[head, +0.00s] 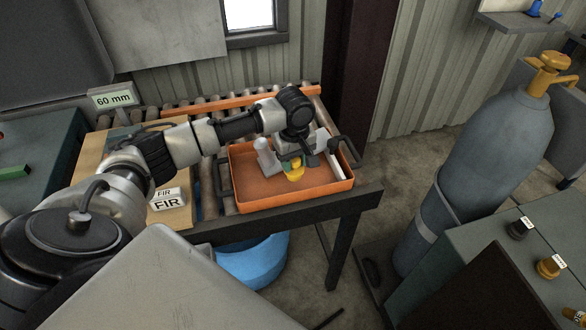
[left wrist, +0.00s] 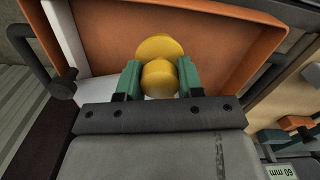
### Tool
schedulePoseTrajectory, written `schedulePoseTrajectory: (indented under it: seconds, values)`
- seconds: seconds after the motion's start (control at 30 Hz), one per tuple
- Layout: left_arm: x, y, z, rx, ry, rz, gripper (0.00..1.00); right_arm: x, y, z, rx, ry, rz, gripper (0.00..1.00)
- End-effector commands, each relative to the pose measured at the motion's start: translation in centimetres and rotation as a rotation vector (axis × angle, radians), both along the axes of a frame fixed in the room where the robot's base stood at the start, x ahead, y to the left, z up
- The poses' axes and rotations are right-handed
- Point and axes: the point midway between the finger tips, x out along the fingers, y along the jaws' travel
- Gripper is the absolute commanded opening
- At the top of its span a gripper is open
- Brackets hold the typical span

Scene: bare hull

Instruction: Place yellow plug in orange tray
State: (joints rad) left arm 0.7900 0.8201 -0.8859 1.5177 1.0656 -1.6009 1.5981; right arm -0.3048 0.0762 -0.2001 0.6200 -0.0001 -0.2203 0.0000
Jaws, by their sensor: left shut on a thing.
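The yellow plug (head: 294,173) is in my left gripper (head: 292,162), over the orange tray (head: 310,201). In the left wrist view the yellow plug (left wrist: 159,72) sits between the two green fingers of the left gripper (left wrist: 158,80), which are shut on it. The orange tray (left wrist: 222,50) lies beyond and around it in that view. I cannot tell whether the plug touches the tray floor. The tray has dark handles at its sides. My right gripper is not in view.
The tray rests on a roller conveyor (head: 207,181). Boards marked FIR (head: 168,200) lie to the left. A blue tub (head: 255,262) is below. A gas cylinder (head: 480,150) stands at right.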

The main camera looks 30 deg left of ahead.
Motion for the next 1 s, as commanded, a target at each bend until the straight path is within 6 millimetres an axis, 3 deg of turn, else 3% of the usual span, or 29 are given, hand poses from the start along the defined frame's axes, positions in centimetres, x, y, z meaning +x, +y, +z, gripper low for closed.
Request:
schedulePoseTrajectory:
  seconds: [0.33, 0.7, 0.73, 0.9, 1.0]
  values:
    - [-0.1, 0.1, -3.9, 0.0, 0.0, -0.001, 0.13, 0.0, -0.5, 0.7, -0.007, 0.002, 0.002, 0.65]
    - [-0.1, 0.1, -4.4, 0.0, 0.0, -0.001, 0.13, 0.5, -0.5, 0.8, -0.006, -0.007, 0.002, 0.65]
    - [-0.1, 0.2, -4.4, 0.0, 0.0, -0.001, 0.38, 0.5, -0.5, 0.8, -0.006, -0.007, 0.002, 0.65]
    - [0.0, 0.2, -4.4, 0.0, 0.0, -0.001, 0.62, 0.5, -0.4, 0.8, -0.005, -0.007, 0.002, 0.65]
    - [0.0, 0.2, -4.4, 0.0, 0.0, -0.001, 0.62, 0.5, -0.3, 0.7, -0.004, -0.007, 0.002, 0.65]
